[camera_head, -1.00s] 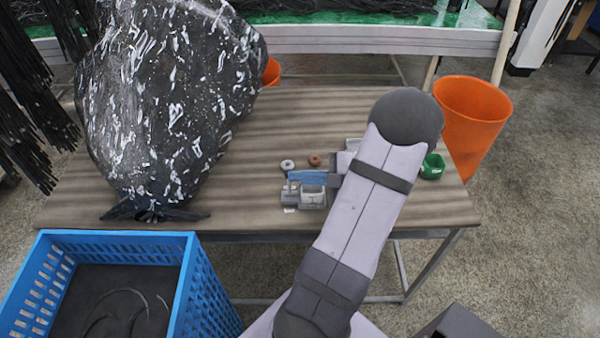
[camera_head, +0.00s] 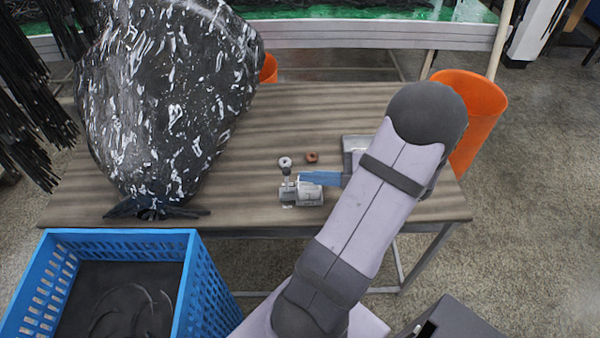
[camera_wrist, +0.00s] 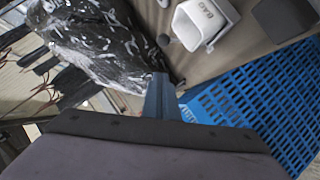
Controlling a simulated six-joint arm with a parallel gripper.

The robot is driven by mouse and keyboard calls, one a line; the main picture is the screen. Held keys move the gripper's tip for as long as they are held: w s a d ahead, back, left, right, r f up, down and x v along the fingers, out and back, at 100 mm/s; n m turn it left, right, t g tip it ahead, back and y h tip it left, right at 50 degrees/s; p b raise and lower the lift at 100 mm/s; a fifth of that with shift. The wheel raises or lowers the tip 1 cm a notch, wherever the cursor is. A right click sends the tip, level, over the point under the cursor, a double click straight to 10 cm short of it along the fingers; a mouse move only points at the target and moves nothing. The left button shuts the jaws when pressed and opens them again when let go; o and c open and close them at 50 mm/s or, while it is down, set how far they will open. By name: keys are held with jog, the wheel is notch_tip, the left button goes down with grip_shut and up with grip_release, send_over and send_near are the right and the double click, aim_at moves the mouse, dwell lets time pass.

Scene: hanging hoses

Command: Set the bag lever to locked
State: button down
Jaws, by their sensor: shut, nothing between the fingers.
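A small grey lever unit (camera_head: 300,196) sits near the table's front edge. A short upright part (camera_head: 287,178) stands at its left end. I cannot clearly tell whether this is the lever or which setting it has. My gripper's blue fingers (camera_head: 304,178) reach in from the right, at the unit's back edge; contact is unclear. In the wrist view my gripper (camera_wrist: 160,78) is shut and empty. The large black-and-white bag (camera_head: 170,100) stands at the left.
A pale ring (camera_head: 284,162) and a brown ring (camera_head: 312,157) lie behind the unit. A blue crate (camera_head: 195,285) stands at front left. A grey tray (camera_head: 355,142) is partly behind my arm. An orange bin (camera_head: 478,105) stands at the right. The table's middle back is clear.

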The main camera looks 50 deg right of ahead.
jog(key=v, duration=0.6)
jog(key=shift+s+d+r+b, duration=0.2)
jog(key=shift+s+r+b, duration=0.05)
jog(key=shift+s+b, duration=0.05)
jog(key=w+r+m+g+h+p, duration=0.2)
jog(key=w+m+h, duration=0.2)
jog(key=w, duration=0.6)
jog(key=w+r+m+g+h+p, duration=0.2)
jog(key=w+m+h+p, duration=0.15)
jog(key=w, duration=0.65)
jog(key=s+a+f+m+g+y+p, duration=0.1)
jog(key=s+a+m+g, duration=0.3)
jog(key=a, duration=0.6)
jog(key=s+a+g+y+p, duration=0.1)
jog(key=s+a+g, duration=0.1)
jog(key=s+a, duration=0.65)
jog(key=s+a+f+m+g+y+p, duration=0.1)
jog(key=s+a+m+g, duration=0.2)
jog(key=a, duration=0.8)
notch_tip(320, 180, down, 46)
jog(key=b, duration=4.7)
jog(key=shift+s+f, duration=0.2)
jog(key=shift+f, duration=0.05)
